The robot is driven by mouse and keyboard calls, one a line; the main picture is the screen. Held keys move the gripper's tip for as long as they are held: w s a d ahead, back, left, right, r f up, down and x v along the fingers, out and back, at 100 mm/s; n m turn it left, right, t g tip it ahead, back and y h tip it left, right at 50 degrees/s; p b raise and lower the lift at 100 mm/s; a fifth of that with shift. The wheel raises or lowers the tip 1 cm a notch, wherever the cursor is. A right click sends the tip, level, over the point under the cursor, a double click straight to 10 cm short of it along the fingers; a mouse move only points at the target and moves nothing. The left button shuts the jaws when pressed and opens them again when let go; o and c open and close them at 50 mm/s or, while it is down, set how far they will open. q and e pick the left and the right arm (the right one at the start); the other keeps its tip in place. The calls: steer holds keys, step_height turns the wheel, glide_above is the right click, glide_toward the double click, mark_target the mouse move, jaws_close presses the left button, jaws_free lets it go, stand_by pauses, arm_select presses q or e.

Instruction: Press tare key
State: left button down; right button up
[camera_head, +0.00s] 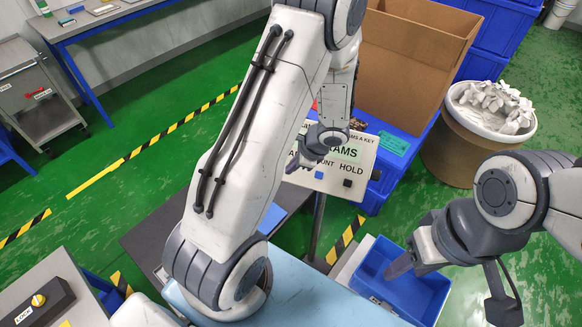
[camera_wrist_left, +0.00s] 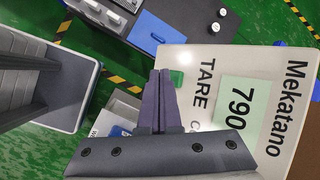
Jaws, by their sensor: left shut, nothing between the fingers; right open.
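The light-coloured control panel (camera_wrist_left: 258,62) fills the right of the left wrist view, with a pale green display reading 790 (camera_wrist_left: 240,110) and the printed word TARE. A green key (camera_wrist_left: 177,78) sits by the word TARE. My left gripper (camera_wrist_left: 159,76) is shut and empty, its fingertips just beside the green key in that view; contact cannot be told. In the head view the panel (camera_head: 334,177) shows blue and dark keys; my left gripper (camera_head: 294,164) is at its left side, covering the tare key area. My right gripper (camera_head: 450,287) is open, over a blue bin.
The blue bin (camera_head: 439,292) stands at lower right. A large cardboard box (camera_head: 408,50) stands behind the panel, beside a round container of crumpled white pieces (camera_head: 447,102). A grey cart (camera_head: 36,92) stands at far left. Green floor is open on the left.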

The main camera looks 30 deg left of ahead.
arm_select(q)
steer(key=shift+f, duration=0.1)
steer(key=shift+w+f, duration=0.2)
steer(key=shift+w, duration=0.1)
steer(key=shift+w+a+f+b, duration=0.1)
steer(key=shift+w+f+b, duration=0.15)
steer(key=shift+b, duration=0.15)
stand_by(0.4)
steer(key=shift+s+r, duration=0.1)
steer(key=shift+r, duration=0.05)
stand_by(0.3)
steer(key=shift+s+r, duration=0.45)
steer(key=s+r, duration=0.1)
steer(key=s+d+r+p, duration=0.1)
steer(key=s+r, duration=0.1)
steer(key=shift+s+r, duration=0.25)
stand_by(0.3)
stand_by(0.7)
